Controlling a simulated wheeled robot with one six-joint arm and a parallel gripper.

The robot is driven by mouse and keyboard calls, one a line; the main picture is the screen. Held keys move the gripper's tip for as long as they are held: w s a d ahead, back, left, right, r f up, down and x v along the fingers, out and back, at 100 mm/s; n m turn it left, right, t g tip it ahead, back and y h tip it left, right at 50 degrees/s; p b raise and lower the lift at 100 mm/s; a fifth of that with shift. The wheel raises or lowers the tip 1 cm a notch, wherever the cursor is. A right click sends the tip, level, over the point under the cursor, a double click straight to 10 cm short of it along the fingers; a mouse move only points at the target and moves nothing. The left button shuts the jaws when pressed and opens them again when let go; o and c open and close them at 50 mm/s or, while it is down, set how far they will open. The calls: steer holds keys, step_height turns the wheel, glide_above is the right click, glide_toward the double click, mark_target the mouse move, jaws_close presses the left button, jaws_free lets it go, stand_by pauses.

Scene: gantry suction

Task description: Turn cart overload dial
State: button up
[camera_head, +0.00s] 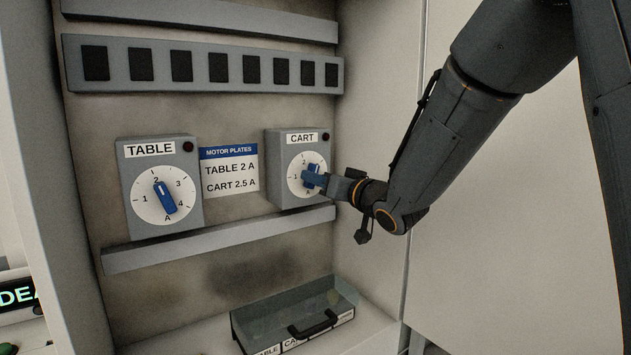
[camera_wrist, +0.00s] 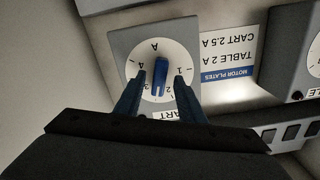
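The cart overload dial (camera_head: 299,185) is a white round face on a grey box labelled CART, at the right of the panel. Its blue knob (camera_wrist: 158,76) stands near the middle of the wrist view, where the dial appears upside down. A pale mark at the knob's lower end there seems to point between 2 and 3. My gripper (camera_head: 318,181) is at the dial, partly hiding the knob in the head view. In the wrist view my gripper (camera_wrist: 161,80) is open, one finger on each side of the knob, with visible gaps.
The TABLE dial (camera_head: 153,207) is on the left, its blue knob pointing about at 2. Between the dials, a plate (camera_head: 230,171) reads TABLE 2 A, CART 2.5 A. A grey rail (camera_head: 220,239) runs below. A clear-covered box (camera_head: 300,308) with a black handle sits underneath.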

steer(key=b+v, duration=0.1)
steer(key=v, duration=0.5)
steer(key=shift+s+b, duration=0.15)
steer(key=shift+b, duration=0.15)
steer(key=shift+d, duration=0.1)
steer(key=s+d+f+m+g+h, duration=0.2)
steer(key=s+d+f+h, duration=0.15)
steer(key=d+f, duration=0.4)
steer(key=s+d+f+m+g+h, duration=0.1)
steer(key=s+d+f+g+h, duration=0.3)
steer(key=f, duration=0.7)
steer(key=s+d+f+g+h, duration=0.1)
steer(key=s+d+f+g, duration=0.1)
steer(key=s+f, duration=0.3)
steer(key=s+d+f+g+h, duration=0.1)
steer(key=s+f+g, duration=0.4)
steer(key=s, duration=0.9)
steer(key=shift+d+f+g, duration=0.3)
steer(key=shift+d+f, duration=0.2)
steer(key=shift+f, duration=0.25)
steer(key=shift+h, duration=0.25)
steer(key=shift+c, duration=0.6)
